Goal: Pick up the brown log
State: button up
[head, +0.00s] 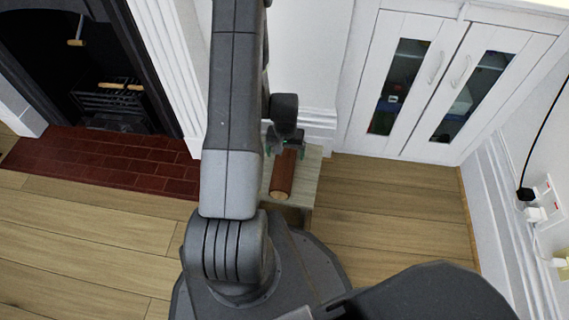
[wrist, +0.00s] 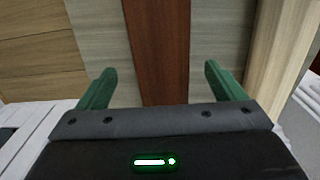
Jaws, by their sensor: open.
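The brown log (head: 283,176) lies on a small pale wooden stand (head: 304,186) beside my arm in the head view. Its pale round end faces my base. In the wrist view the log (wrist: 158,45) runs up the middle of the picture, on the pale wood surface (wrist: 219,45). My gripper (head: 284,143) is at the far end of the log in the head view. In the wrist view its green fingers (wrist: 158,85) are open, one on each side of the log, with a gap on both sides. Whether the fingertips reach down beside the log is unclear.
A fireplace (head: 95,60) with a red brick hearth (head: 105,160) is at the left. A white cabinet (head: 430,80) with glass panels stands at the back right. A white wall is behind the stand. Wooden floor (head: 395,215) is clear right of the stand.

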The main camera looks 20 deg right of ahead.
aim_at(285, 157)
jog(key=f+b, duration=0.1)
jog(key=f, duration=0.1)
jog(key=f+b, duration=0.1)
jog(key=f, duration=0.2)
jog(key=shift+s+a, duration=0.2)
jog(key=shift+r, duration=0.1)
jog(key=shift+c, duration=0.4)
jog(key=shift+r, duration=0.1)
jog(key=c, duration=1.6)
